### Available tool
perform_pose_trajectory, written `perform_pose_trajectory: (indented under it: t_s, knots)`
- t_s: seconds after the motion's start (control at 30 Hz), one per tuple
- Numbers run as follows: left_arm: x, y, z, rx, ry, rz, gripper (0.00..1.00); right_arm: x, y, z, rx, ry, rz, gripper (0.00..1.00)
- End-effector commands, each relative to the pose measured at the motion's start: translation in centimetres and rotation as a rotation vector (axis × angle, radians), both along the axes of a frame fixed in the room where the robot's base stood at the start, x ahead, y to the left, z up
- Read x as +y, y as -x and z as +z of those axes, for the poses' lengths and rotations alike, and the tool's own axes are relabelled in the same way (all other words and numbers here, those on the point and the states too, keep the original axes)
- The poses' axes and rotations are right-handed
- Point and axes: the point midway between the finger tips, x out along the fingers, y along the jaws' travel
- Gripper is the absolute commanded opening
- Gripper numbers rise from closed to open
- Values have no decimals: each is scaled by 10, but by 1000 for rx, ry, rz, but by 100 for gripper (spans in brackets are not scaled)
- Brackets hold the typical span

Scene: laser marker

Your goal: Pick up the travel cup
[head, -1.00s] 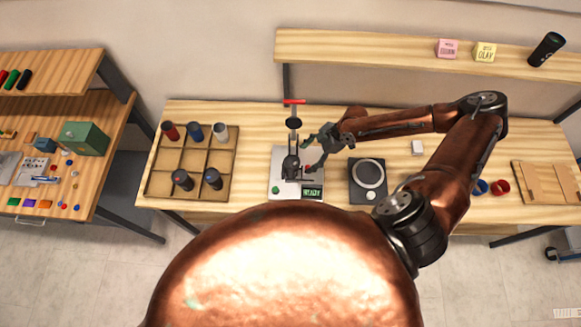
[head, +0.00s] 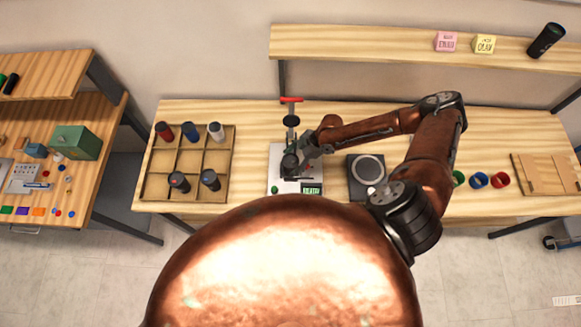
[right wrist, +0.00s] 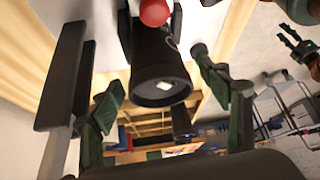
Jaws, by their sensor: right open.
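A black cylindrical vessel, which looks like the travel cup (right wrist: 160,85), shows end-on in the right wrist view, with a small white patch on its dark end. In the head view a dark shape (head: 290,161) sits at the laser marker (head: 281,185); my arm partly covers this area. My right gripper (right wrist: 160,98) is open, with a finger on either side of the vessel and visible gaps to it. In the head view the right gripper (head: 308,150) is beside the marker's column. What looks like my left gripper (right wrist: 297,45) shows at the right wrist view's upper right; its jaw state is unclear.
A wooden divided tray (head: 192,196) with several cups stands to the left. A round-topped device (head: 367,169) is right of the marker. A shelf (head: 380,42) runs along the back, holding another black cup (head: 546,41).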

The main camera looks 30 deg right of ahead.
Motion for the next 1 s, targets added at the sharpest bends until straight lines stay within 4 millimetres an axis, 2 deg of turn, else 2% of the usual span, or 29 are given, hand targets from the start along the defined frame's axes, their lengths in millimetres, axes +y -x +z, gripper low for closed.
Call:
perform_pose_trajectory:
  t_s: [0.27, 0.73, 1.0]
  knots:
    - [0, 2, 0, 3, 0, 0, 40, 2, -2, -3, -1, 0, 2, 70]
    - [0, 2, 0, 3, 0, 0, 40, 3, -2, -3, -1, 0, 2, 39]
    - [0, 2, 0, 3, 0, 0, 40, 3, -2, -2, -2, 0, 1, 39]
